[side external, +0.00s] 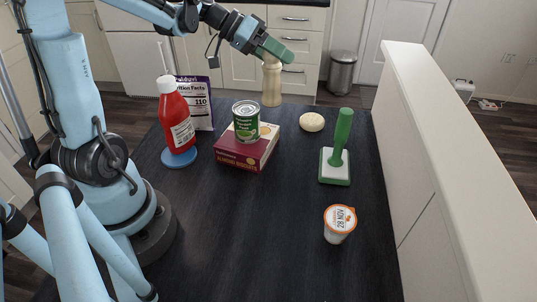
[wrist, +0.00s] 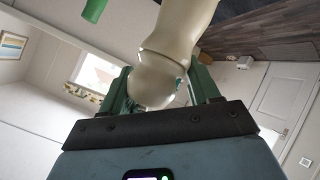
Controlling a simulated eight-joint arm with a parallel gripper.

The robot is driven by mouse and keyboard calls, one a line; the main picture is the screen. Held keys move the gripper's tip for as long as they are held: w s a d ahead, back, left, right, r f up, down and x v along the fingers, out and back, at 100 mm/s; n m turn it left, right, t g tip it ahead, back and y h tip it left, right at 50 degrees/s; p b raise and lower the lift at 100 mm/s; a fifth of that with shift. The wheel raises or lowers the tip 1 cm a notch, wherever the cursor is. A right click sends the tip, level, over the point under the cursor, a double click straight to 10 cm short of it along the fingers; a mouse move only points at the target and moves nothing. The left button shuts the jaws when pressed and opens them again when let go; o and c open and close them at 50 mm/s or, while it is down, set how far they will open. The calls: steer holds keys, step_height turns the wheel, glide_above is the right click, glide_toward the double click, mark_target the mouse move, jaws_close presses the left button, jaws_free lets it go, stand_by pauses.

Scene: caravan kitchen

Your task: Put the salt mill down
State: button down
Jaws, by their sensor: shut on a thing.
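The salt mill (side external: 272,85) is a tall cream-coloured turned mill, upright near the far edge of the dark table. My gripper (side external: 271,52) is shut around its top, with green fingers coming in from the upper left. In the wrist view the mill (wrist: 185,40) has its rounded knob between the two fingers (wrist: 160,88). The mill's foot appears at or just above the table's far edge; I cannot tell whether it touches the surface.
A box (side external: 240,153) with a green can (side external: 246,122) on it stands left of the mill. A red bottle (side external: 175,115) and purple packet (side external: 198,100) are farther left. A round cream item (side external: 312,122), green-handled tool (side external: 340,145) and cup (side external: 339,224) lie right. The table's front middle (side external: 260,240) is clear.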

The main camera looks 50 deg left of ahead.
steer(key=w+a+f, duration=0.1)
steer(key=a+f, duration=0.7)
steer(key=f, duration=0.1)
steer(key=shift+a, duration=0.25)
steer(key=shift+w+f, duration=0.1)
steer(key=shift+f, duration=0.05)
steer(key=shift+c, duration=1.2)
jaws_free()
